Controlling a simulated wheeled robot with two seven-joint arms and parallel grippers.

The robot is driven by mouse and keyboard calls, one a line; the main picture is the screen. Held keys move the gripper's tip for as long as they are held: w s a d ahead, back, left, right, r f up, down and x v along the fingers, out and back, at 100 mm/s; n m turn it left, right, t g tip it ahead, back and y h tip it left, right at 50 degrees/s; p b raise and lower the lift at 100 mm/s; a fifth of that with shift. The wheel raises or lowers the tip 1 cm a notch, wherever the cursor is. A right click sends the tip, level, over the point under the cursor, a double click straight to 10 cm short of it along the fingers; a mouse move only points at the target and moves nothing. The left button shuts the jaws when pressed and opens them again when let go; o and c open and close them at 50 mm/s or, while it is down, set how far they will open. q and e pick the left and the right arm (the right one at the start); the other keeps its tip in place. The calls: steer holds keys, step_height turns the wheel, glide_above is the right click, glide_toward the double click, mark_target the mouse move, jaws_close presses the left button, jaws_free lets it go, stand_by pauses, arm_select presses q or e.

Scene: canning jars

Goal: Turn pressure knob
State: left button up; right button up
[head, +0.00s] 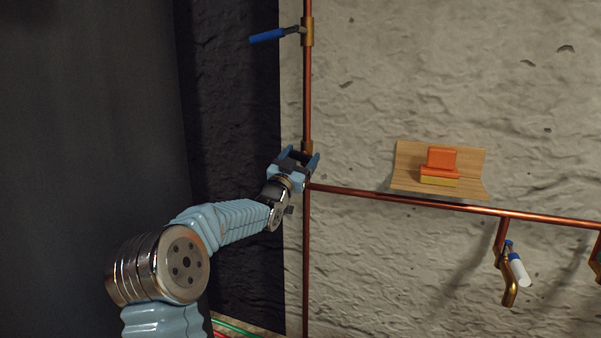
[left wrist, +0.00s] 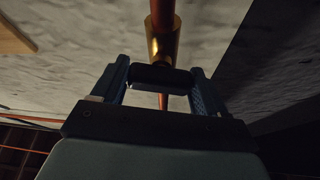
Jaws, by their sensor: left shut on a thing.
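The pressure knob (left wrist: 160,76) shows in the left wrist view as a dark, rounded bar in front of a brass fitting (left wrist: 163,42) on the copper pipe. My left gripper (head: 297,158) reaches the upright pipe in the head view. Its two blue fingers are shut on the knob, one on each side, as the left wrist view shows (left wrist: 160,82). In the head view the fingers mostly hide the knob. My right gripper is in neither view.
Higher on the upright copper pipe (head: 307,85) is a valve with a blue lever (head: 267,36). A horizontal pipe (head: 400,198) runs right, below a wooden shelf (head: 408,155) with an orange and yellow object (head: 440,166). A tap with a white and blue handle (head: 519,270) hangs at lower right.

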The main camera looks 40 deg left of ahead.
arm_select(q)
steer(key=n+y+b, duration=0.1)
steer(key=n+b, duration=0.1)
steer(key=n, duration=0.1)
steer(key=n+y+b, duration=0.1)
steer(key=n, duration=0.1)
steer(key=shift+f+g+y, duration=0.3)
steer(key=shift+g, duration=0.1)
steer(key=shift+r+n+g+y+b, duration=0.1)
steer(key=shift+n+g+y+b, duration=0.15)
steer(key=shift+n+y+b, duration=0.6)
steer(key=shift+r+n+g+y+b, duration=0.1)
steer(key=shift+n+g+y+b, duration=0.15)
steer(key=shift+n, duration=1.2)
steer(key=o, duration=1)
steer(key=shift+c, duration=0.2)
steer(key=b+v, duration=0.1)
steer(key=v, duration=1.2)
steer(key=shift+s+d, duration=0.25)
steer(key=shift+s, duration=0.1)
